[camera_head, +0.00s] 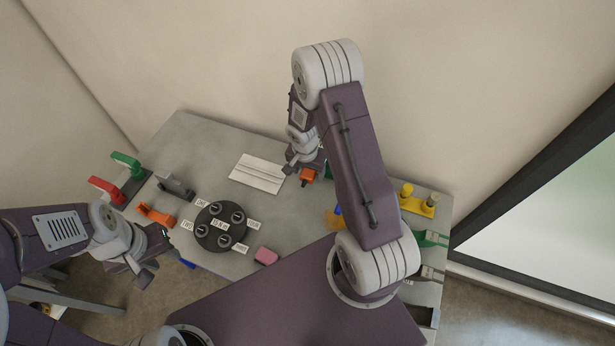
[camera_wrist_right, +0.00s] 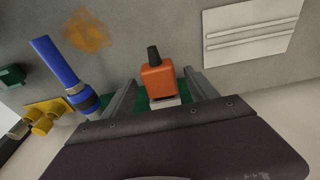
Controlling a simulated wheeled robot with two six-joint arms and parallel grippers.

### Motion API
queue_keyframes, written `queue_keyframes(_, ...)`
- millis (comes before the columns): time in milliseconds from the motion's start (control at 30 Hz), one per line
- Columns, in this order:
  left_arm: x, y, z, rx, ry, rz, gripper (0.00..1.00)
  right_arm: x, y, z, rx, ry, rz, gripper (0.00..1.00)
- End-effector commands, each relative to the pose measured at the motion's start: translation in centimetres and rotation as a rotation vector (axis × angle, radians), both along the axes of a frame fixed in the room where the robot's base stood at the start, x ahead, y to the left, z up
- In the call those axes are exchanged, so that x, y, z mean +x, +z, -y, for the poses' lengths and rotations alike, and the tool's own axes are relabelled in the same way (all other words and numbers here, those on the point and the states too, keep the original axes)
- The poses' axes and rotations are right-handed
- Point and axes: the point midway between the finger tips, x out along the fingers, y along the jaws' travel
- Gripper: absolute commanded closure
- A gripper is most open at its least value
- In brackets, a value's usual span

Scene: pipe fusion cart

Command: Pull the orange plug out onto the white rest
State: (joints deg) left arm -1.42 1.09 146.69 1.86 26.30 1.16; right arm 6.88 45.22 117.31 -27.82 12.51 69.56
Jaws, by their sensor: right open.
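The orange plug (camera_head: 307,174) is at the back of the table, right of the white rest (camera_head: 258,173). In the right wrist view the orange plug (camera_wrist_right: 158,82) has a black cable end, and a pale part and a green block (camera_wrist_right: 142,103) show behind it. My right gripper (camera_wrist_right: 160,78) is open, with one finger on each side of the plug and gaps visible. The white rest (camera_wrist_right: 250,32) is a grooved plate, empty, apart from the plug. My left gripper (camera_head: 156,256) is at the table's front left, far from the plug; its jaw opening is unclear.
A blue tool (camera_wrist_right: 65,75) and a yellow fixture (camera_wrist_right: 45,117) stand near the plug. A round dark disc (camera_head: 221,227) with labels and a pink block (camera_head: 265,256) lie toward the front. Red (camera_head: 107,189) and green (camera_head: 127,162) handles are at the left.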

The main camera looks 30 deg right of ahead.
Motion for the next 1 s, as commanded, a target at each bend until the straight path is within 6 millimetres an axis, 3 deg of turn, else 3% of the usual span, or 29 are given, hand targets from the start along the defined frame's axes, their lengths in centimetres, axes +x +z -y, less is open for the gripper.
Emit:
queue_keyframes(100, 0.0, 0.1, 0.0, 0.0, 0.0, 0.001, 0.64, 0.0, 0.1, 0.0, 0.0, 0.0, 0.0, 0.33)
queue_keyframes(300, 0.0, 0.1, 0.0, 0.0, 0.0, 0.001, 0.64, 0.0, 0.1, 0.0, 0.0, 0.0, 0.0, 0.88)
queue_keyframes(367, 0.0, 0.1, 0.0, 0.0, 0.0, 0.001, 0.64, 0.0, 0.1, 0.0, 0.0, 0.0, 0.0, 1.0)
queue_keyframes(1000, 0.0, -2.4, 0.0, 0.0, 0.0, 0.0, 0.64, -1.4, -0.1, -1.7, 0.0, 0.002, 0.0, 1.0)
